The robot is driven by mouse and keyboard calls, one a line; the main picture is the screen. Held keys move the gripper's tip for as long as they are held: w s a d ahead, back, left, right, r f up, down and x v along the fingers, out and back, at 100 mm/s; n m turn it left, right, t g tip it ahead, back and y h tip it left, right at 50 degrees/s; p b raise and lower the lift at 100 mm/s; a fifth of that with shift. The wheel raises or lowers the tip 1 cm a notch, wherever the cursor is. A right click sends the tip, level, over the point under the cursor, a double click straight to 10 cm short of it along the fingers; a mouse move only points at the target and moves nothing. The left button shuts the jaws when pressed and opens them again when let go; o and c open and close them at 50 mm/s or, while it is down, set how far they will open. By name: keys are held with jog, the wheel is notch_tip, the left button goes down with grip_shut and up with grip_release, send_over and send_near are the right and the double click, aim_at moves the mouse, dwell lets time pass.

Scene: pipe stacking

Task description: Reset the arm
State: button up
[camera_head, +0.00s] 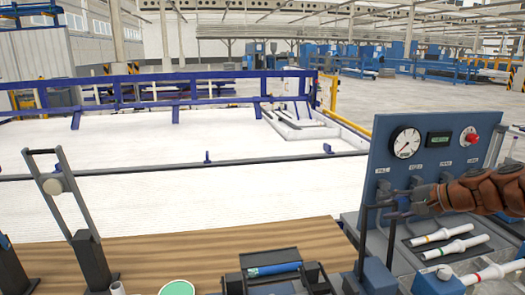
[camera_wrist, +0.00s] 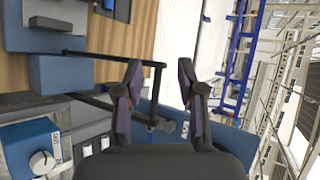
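My gripper (camera_head: 392,203) reaches in from the right at the end of my brown arm. It is in front of the blue control panel (camera_head: 376,150). The panel carries a round gauge (camera_head: 405,142), a small display (camera_head: 439,139) and a red button (camera_head: 470,138). In the wrist view my gripper (camera_wrist: 160,85) has its two dark fingers apart, with nothing held between them. A black bar frame (camera_wrist: 112,60) shows beside and beyond the fingers. I cannot tell whether they touch it.
A blue pipe (camera_head: 273,269) lies in a dark holder on the wooden table (camera_head: 200,250). White pipes with coloured bands (camera_head: 444,235) lie at the right below the panel. A dark upright stand (camera_head: 75,215) is at the left.

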jog(key=s+a+f+n+g+h, duration=0.1)
jog(key=s+a+f+n+g, duration=0.15)
jog(key=s+a, duration=0.65)
jog(key=s+a+f+n+g, duration=0.1)
jog(key=s+a+n+g, duration=0.3)
jog(key=s+a, duration=0.55)
jog(key=s+f+n+g+h, duration=0.2)
jog(key=s+f+h, duration=0.1)
jog(key=s, duration=0.8)
jog(key=s+f+n+g+h, duration=0.1)
jog(key=s+f+h, duration=0.3)
jog(key=s, duration=0.6)
jog(key=shift+s+d+f+n+g, duration=0.2)
jog(key=shift+s+f+n+g, duration=0.15)
jog(key=shift+f+n, duration=0.5)
jog(key=shift+o, duration=0.3)
